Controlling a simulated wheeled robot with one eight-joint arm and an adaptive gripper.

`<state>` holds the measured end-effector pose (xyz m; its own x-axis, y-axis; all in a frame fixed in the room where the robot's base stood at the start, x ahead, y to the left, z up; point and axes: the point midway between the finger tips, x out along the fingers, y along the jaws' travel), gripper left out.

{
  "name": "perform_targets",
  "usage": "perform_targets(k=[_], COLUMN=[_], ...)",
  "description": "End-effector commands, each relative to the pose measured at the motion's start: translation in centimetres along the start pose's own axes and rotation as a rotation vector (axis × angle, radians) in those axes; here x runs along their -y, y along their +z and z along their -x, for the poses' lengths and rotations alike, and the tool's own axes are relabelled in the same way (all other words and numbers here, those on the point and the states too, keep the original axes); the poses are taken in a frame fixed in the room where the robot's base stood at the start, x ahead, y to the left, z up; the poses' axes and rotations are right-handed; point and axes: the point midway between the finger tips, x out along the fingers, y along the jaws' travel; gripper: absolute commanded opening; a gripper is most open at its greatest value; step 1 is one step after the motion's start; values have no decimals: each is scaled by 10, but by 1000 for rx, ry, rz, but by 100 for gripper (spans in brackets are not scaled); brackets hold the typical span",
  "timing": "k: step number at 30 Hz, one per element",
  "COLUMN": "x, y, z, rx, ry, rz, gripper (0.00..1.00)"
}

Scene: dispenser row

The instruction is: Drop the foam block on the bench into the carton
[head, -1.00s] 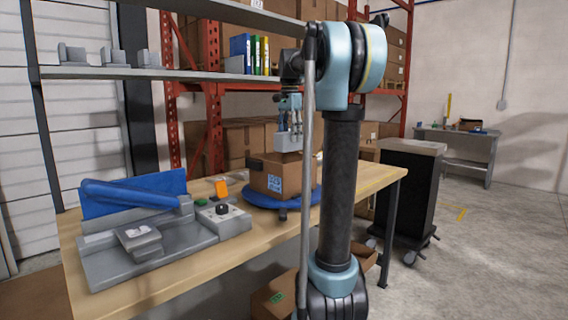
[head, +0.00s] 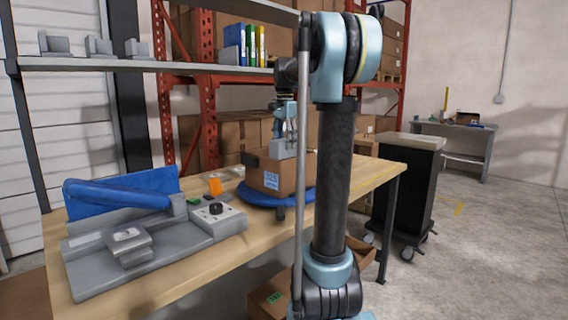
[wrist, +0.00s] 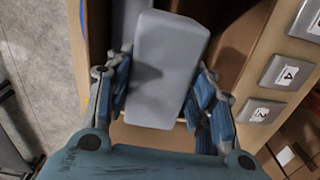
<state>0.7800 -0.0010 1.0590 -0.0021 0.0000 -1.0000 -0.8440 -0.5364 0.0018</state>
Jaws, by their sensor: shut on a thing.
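The foam block (head: 284,149) is a pale grey rectangular block. It hangs under my gripper (head: 284,125) in the head view. In the wrist view the block (wrist: 166,68) sits between the two fingers of my gripper (wrist: 160,95), which are shut on its sides. The brown carton (head: 270,181), with a blue printed label, stands on a blue round stand on the bench (head: 140,270). The block is over the carton, its lower end near the carton's top edge; whether it is inside the rim cannot be told. The carton's inside is hidden in the head view.
A grey device with a blue lever (head: 115,194) and a control box with a black knob (head: 217,215) stand left on the bench. A shelf (head: 190,66) with binders runs above. A dark wheeled cabinet (head: 405,190) stands right. The wrist view shows numbered plates (wrist: 285,73).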

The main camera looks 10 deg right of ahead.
Motion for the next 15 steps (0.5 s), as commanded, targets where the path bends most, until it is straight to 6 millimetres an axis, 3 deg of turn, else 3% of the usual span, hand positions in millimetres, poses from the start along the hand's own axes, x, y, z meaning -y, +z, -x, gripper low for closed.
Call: perform_targets(k=[11,12,15], x=[0,0,0], y=[0,0,0], z=[-5,-5,-5], rx=[0,0,0], ry=[0,0,0], rz=[0,0,0], gripper=[37,52,73])
